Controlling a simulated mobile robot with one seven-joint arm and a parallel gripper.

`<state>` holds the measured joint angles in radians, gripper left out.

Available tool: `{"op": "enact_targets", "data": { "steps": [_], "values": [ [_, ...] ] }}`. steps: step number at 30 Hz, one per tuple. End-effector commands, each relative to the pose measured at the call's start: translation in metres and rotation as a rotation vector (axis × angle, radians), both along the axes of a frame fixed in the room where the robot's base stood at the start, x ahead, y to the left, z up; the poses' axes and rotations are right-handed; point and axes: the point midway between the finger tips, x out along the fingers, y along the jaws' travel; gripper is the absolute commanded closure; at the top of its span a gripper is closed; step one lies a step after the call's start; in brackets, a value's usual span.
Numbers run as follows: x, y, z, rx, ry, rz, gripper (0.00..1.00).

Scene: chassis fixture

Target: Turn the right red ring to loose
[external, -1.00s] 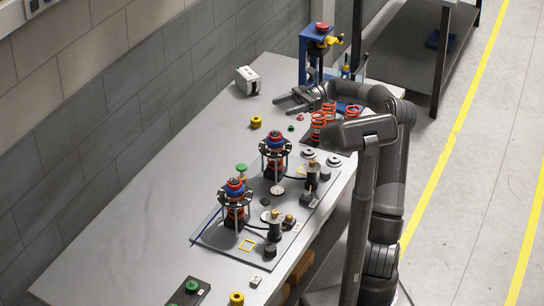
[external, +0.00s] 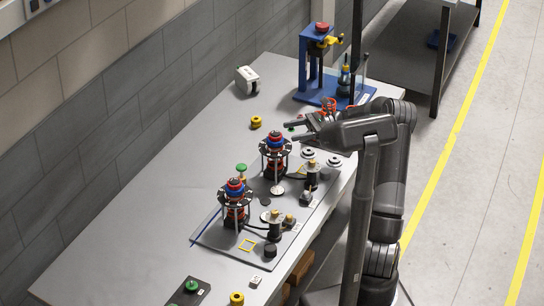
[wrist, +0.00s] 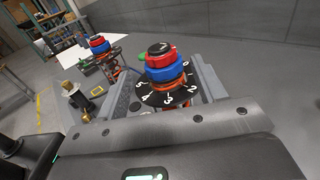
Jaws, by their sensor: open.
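Two similar fixtures stand on a grey plate (external: 222,241), each with a red ring, a blue ring and a round black dial. The right red ring (wrist: 160,60) is close in the wrist view, below a black cap (wrist: 160,47) and above a blue ring (wrist: 168,75); the white-numbered dial (wrist: 168,96) lies lower. In the external view this is the farther fixture (external: 275,148). The other red ring (wrist: 97,40) is farther left in the wrist view.
A blue press stand (external: 316,60) and a white box (external: 247,80) are at the table's far end. Black cylinders and small posts stand on the plate's right. The table's left side is clear.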

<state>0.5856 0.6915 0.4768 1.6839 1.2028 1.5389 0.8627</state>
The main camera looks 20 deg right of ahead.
Motion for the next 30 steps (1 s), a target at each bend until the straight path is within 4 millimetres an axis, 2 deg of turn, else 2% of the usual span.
{"op": "enact_targets", "data": {
  "steps": [9,15,26,30],
  "values": [
    [-0.002,0.061,0.001,0.000,0.000,0.004,0.37],
    [-0.002,0.085,0.001,0.000,-0.001,0.002,0.37],
    [-0.002,0.092,0.001,0.000,0.000,0.001,0.37],
    [-0.002,0.092,0.001,0.000,0.000,0.001,0.46]
  ]
}}
